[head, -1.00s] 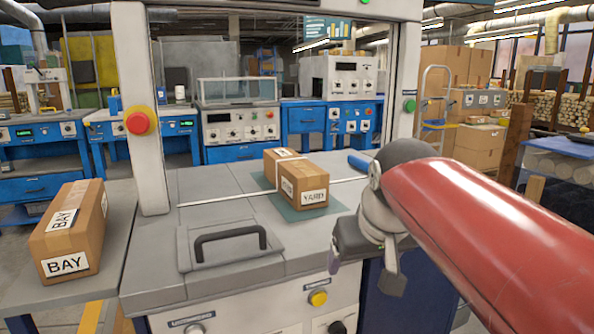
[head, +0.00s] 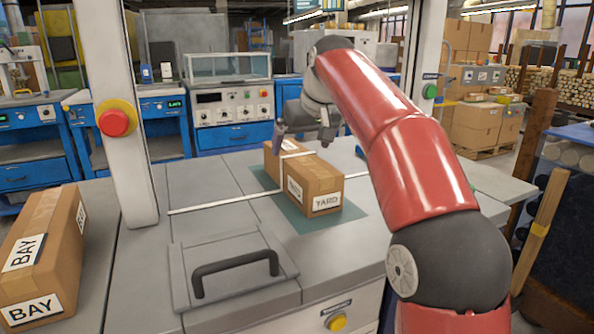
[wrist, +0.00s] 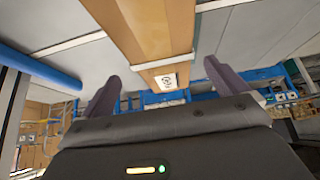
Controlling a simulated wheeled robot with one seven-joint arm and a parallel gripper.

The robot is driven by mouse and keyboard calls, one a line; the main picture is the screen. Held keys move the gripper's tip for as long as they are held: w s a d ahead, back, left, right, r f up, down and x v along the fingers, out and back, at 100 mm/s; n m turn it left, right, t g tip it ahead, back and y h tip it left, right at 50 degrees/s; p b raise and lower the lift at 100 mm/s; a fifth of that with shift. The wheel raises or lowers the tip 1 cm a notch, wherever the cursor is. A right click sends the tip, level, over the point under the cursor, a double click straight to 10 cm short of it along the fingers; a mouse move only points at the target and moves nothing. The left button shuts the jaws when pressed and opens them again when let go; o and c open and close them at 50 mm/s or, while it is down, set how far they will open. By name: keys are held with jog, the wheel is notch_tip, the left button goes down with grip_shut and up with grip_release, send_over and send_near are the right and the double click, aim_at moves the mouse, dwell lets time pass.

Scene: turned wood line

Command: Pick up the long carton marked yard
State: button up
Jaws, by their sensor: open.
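The long carton marked YARD (head: 312,186) lies on a green mat (head: 290,212) on the grey machine top, with a white strap across it. My gripper (head: 303,138) is above and behind the carton's far half in the head view. In the wrist view the carton (wrist: 150,30) runs down from the top edge, with a white label near its end. My gripper (wrist: 165,85) shows its two fingers wide apart, with the carton's end appearing between them. Nothing is held. Whether the fingers touch the carton cannot be told.
A carton marked BAY (head: 45,250) lies at the left. A grey lid with a black handle (head: 235,270) is in front of the carton. A white post with a red button (head: 116,122) stands left, another post (head: 422,70) right.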

aim_at(299, 156)
jog(key=x, duration=0.3)
jog(key=b+x, duration=0.1)
jog(key=x, duration=0.2)
jog(key=shift+s+f, duration=0.35)
jog(key=shift+c, duration=0.5)
jog(key=shift+r, duration=0.1)
jog(key=c, duration=1.5)
jog(key=shift+o, duration=0.2)
notch_tip(299, 156, up, 8)
jog(key=p, duration=0.2)
jog(key=shift+p, duration=0.4)
jog(key=shift+w+r, duration=0.1)
jog(key=shift+r, duration=0.85)
